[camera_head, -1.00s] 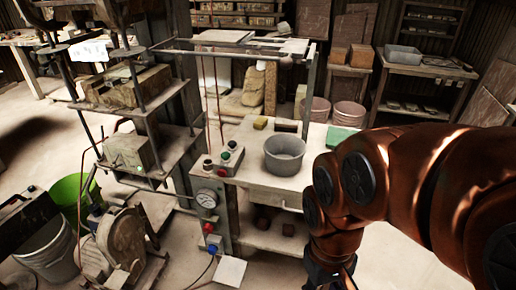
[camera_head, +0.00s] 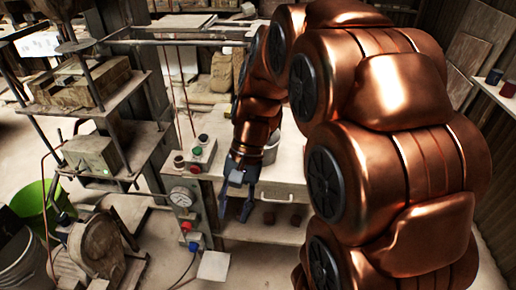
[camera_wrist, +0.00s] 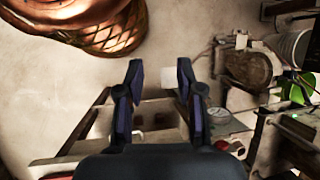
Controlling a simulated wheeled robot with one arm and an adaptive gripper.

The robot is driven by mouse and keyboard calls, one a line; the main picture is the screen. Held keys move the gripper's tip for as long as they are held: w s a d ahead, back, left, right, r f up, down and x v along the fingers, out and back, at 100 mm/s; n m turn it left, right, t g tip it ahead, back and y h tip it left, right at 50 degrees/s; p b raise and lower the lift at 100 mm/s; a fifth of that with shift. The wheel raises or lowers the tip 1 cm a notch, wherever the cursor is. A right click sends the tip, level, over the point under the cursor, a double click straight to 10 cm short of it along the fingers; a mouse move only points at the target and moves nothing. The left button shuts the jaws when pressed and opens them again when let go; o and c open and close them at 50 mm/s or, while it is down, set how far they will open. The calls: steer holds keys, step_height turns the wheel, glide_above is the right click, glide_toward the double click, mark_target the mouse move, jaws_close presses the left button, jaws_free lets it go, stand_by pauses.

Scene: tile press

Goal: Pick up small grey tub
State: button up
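The grey tub (camera_head: 271,153) stands on the press bench and is mostly hidden behind my arm; only part of its side shows in the head view. My gripper (camera_head: 235,212) hangs in front of the bench's front edge, below and to the left of the tub in the picture. Its two fingers are apart with nothing between them. In the wrist view my gripper (camera_wrist: 160,75) is also open and empty, and I cannot make out the tub there.
A control box (camera_head: 200,152) with buttons sits on the bench left of my arm. A pressure gauge (camera_head: 182,196) is mounted on the post in front. The press frame with stone blocks (camera_head: 92,155) stands at left. A green bucket (camera_head: 35,205) is on the floor.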

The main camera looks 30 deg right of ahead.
steer(key=w+d+m+t+y, duration=0.1)
steer(key=w+d+m+y, duration=0.2)
steer(key=w+d+m, duration=0.4)
steer(key=m+t+y, duration=0.4)
steer(key=m+t, duration=0.3)
steer(key=t, duration=0.1)
glide_toward(270, 153)
step_height(270, 153, up, 3)
steer(key=a, duration=0.1)
steer(key=shift+p+x, duration=2.1)
steer(key=shift+x, duration=3.85)
steer(key=shift+a+r, duration=0.1)
steer(key=shift+r, duration=0.05)
jaws_close()
